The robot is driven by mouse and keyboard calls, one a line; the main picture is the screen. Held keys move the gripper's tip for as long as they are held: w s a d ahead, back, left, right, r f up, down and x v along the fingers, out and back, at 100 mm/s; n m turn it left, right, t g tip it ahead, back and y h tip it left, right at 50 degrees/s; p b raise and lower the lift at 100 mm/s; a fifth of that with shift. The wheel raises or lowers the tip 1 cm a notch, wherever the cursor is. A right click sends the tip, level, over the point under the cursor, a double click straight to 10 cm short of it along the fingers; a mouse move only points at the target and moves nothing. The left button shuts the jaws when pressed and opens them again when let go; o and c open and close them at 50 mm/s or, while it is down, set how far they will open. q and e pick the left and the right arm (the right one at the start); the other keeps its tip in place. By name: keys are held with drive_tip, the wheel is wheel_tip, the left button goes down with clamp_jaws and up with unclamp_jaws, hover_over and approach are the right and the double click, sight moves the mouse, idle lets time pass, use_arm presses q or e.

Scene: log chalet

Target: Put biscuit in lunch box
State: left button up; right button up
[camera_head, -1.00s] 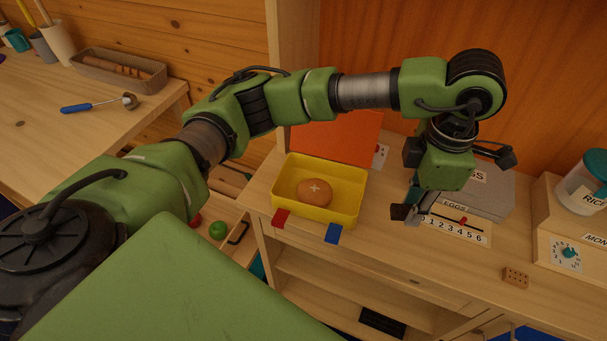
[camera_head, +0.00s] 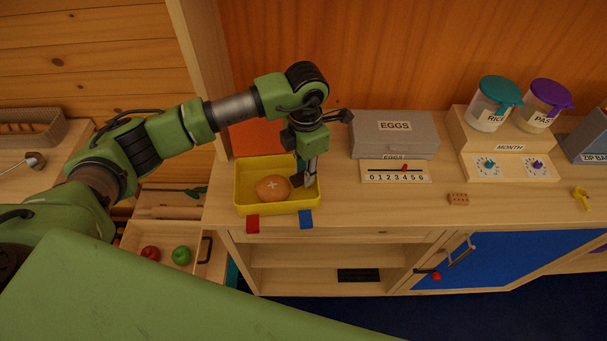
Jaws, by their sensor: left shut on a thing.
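A round brown bun (camera_head: 272,188) with a pale cross lies in the box. My right gripper is not in view.
Jars (camera_head: 494,105) stand on a dial block (camera_head: 507,160) farther right. Red (camera_head: 252,224) and blue (camera_head: 306,219) latches hang at the box's front. The counter around the biscuit is clear.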

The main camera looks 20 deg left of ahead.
use_arm(q)
wheel_tip(320, 180, down, 2)
drive_tip(key=shift+f+p, duration=0.2)
drive_tip(key=shift+p, duration=0.25)
drive_tip(key=shift+f, duration=0.4)
drive_tip(key=o, duration=0.3)
drive_tip(key=shift+b, duration=0.3)
drive_tip(key=shift+o, duration=0.8)
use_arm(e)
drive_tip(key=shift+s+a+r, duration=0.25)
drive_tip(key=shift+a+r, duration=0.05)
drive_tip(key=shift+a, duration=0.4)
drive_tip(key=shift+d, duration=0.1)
